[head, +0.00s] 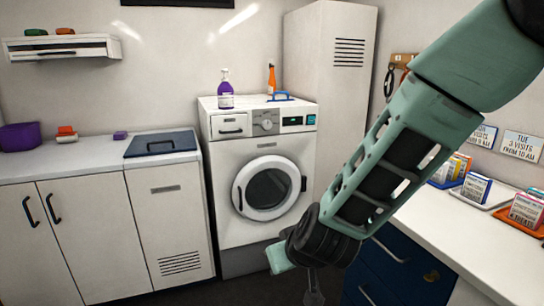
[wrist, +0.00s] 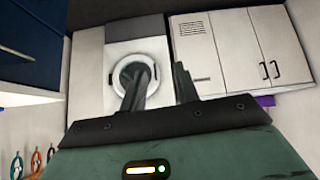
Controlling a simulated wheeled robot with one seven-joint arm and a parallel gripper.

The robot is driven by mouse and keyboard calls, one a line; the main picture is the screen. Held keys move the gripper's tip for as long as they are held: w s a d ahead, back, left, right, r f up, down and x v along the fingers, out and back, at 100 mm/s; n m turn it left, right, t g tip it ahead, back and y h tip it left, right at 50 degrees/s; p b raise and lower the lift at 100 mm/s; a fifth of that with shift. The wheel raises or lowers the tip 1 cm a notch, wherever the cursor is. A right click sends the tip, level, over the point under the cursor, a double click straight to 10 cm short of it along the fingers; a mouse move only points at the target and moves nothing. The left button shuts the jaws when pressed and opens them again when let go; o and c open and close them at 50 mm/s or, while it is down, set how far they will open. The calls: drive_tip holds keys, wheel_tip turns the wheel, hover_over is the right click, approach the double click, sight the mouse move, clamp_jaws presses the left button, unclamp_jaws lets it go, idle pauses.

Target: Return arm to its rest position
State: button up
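My arm reaches down from the upper right in the head view, its teal links crossing in front of the tall locker and the right counter. My gripper (head: 314,288) hangs low near the bottom middle, in front of the washing machine (head: 262,185) and to the right of its round door. In the wrist view, my gripper (wrist: 160,82) shows two dark fingers standing apart with nothing between them. The washing machine's door (wrist: 134,74) lies beyond them. The wrist picture is turned over, with the floor at the top.
The right counter (head: 432,220) holds trays of cards and stands above navy drawers (head: 395,262) close to my gripper. White cabinets (head: 90,235) line the left. A spray bottle (head: 226,90) and orange bottle (head: 271,78) stand on the washer. Dark floor lies in front.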

drive_tip(key=s+r+n+g+y, duration=0.25)
drive_tip(key=s+r, duration=0.25)
drive_tip(key=s, duration=0.5)
drive_tip(key=s+d+r+g+h+p, duration=0.1)
drive_tip(key=s+d+g+h, duration=0.1)
drive_tip(key=s+d, duration=0.3)
drive_tip(key=s+d+r+g+h+p, duration=0.1)
drive_tip(key=s+d+r+g+h, duration=0.1)
drive_tip(key=s+d, duration=0.4)
drive_tip(key=s+g+h, duration=0.1)
drive_tip(key=s, duration=0.3)
drive_tip(key=shift+d+r, duration=0.25)
